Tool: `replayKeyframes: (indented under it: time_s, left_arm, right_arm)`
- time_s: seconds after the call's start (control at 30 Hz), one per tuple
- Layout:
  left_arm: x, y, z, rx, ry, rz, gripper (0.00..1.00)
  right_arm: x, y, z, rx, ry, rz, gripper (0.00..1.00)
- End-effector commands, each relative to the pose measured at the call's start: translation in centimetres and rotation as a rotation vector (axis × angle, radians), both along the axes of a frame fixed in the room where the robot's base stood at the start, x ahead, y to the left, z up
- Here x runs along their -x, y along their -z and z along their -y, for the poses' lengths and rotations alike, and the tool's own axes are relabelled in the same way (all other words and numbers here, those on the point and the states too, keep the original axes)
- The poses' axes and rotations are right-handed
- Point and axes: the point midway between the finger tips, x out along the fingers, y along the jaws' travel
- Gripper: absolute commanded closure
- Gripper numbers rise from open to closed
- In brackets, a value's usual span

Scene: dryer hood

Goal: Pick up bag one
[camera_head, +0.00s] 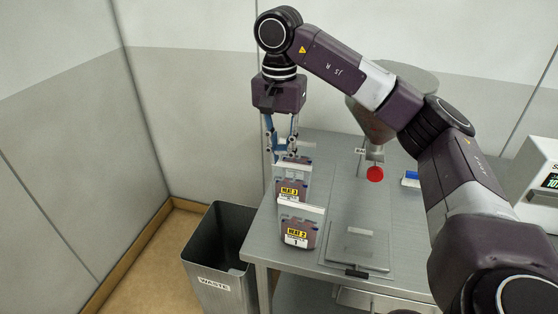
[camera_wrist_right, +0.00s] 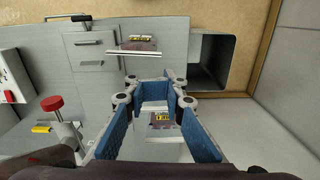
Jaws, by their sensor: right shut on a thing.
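I cannot tell whether the bag's bottom touches the table. My left gripper is not in view.
A waste bin (camera_head: 213,283) stands left of the table (camera_head: 264,243). A metal hopper (camera_head: 372,118) and a red knob (camera_head: 375,174) are to the right. A device with a display (camera_head: 540,170) is at far right.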

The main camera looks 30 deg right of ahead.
Motion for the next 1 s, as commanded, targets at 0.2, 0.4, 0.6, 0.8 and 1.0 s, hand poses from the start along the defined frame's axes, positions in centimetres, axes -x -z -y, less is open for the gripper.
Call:
replayKeyframes:
  time_s: [0.2, 0.4, 0.6, 0.8, 1.0]
  left_arm:
    - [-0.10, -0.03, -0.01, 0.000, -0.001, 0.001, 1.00]
    - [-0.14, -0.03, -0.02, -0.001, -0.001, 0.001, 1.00]
    - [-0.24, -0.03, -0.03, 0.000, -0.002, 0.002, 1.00]
    - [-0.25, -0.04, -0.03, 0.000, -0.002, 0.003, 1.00]
    - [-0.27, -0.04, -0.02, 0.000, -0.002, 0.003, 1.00]
  right_arm:
    - [0.01, -0.20, 0.03, 0.000, 0.001, 0.000, 1.00]
    - [0.00, -0.20, 0.03, 0.000, 0.001, 0.000, 0.81]
    - [0.00, -0.20, 0.03, 0.000, 0.001, 0.001, 0.59]
    - [0.00, -0.19, 0.02, 0.000, 0.000, 0.001, 0.37]
    - [0.00, -0.19, 0.02, 0.000, 0.000, 0.001, 0.20]
